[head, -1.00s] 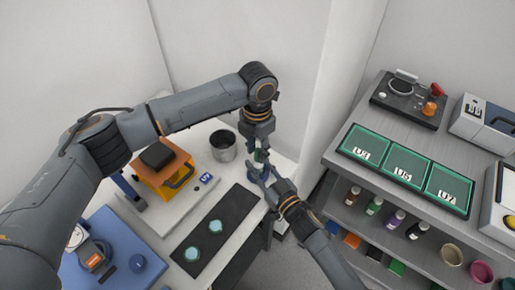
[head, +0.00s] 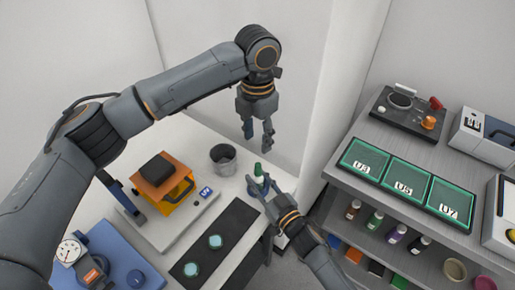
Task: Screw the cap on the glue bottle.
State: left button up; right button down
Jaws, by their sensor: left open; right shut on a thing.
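The small glue bottle (head: 258,170) stands upright near the right edge of the white table, and its green upper part shows. I cannot tell the cap apart from the bottle at this size. My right gripper (head: 259,185) reaches in from the lower right and is shut on the bottle, with its fingers hiding part of the lower body. My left gripper (head: 258,143) hangs above the bottle, fingers pointing down, open and empty, with a gap between its tips and the bottle top.
A grey metal cup (head: 223,158) stands left of the bottle. A black mat (head: 231,229) with two teal discs lies in front. An orange device (head: 163,180) is further left. A shelf unit at right holds green trays (head: 404,184) and several small bottles.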

dwell(0.3)
jog(key=c, duration=1)
grip_release()
jog(key=shift+o, duration=0.2)
jog(key=shift+s+d, duration=0.1)
jog(key=v, duration=1.1)
jog(key=shift+s+d, duration=0.25)
jog(key=shift+s, duration=0.05)
jog(key=shift+f, duration=0.1)
